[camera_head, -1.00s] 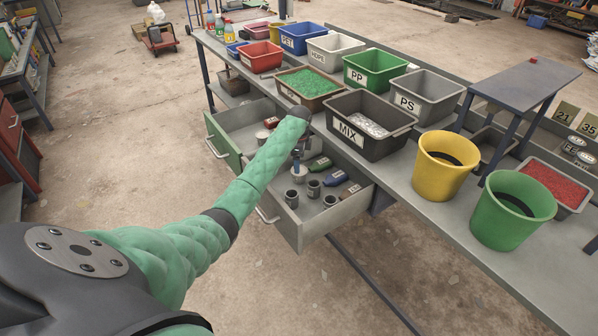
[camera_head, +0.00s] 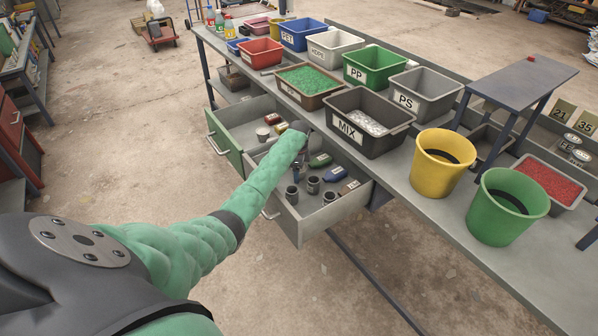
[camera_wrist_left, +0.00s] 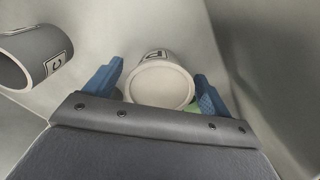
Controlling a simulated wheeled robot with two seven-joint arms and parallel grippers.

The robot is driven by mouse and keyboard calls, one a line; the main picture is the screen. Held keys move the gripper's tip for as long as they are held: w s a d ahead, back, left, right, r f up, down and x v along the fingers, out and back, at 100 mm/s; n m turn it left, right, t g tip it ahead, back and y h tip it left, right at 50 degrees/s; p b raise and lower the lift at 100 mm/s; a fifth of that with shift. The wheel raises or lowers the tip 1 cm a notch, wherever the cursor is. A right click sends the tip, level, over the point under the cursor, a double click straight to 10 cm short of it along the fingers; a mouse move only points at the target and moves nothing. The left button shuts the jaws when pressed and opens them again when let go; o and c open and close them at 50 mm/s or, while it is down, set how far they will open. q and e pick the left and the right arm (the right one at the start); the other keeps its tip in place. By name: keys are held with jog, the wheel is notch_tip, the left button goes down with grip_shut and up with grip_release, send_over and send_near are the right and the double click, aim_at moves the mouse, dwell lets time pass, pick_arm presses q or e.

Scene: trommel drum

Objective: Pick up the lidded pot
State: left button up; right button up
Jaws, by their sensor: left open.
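A pale cream pot (camera_wrist_left: 160,82) with a flat, closed-looking round top and a dark letter label shows in the left wrist view. It lies between the two blue fingers of my left gripper (camera_wrist_left: 158,88), which is open. I cannot tell whether the fingers touch it. In the head view my left forearm hides most of the gripper and this pot, over the front drawer (camera_head: 312,228). A dark grey pot (camera_wrist_left: 35,55) with a letter label and a dark, open-looking mouth stands to the left in the wrist view.
The rear drawer (camera_head: 226,147) is open too. Labelled bins such as MIX (camera_head: 372,146) stand on the bench above. Drawer walls surround the gripper.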

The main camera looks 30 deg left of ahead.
pick_arm(q)
jog(key=shift+c, duration=0.4)
jog(key=c, duration=0.9)
jog(key=shift+r, duration=0.1)
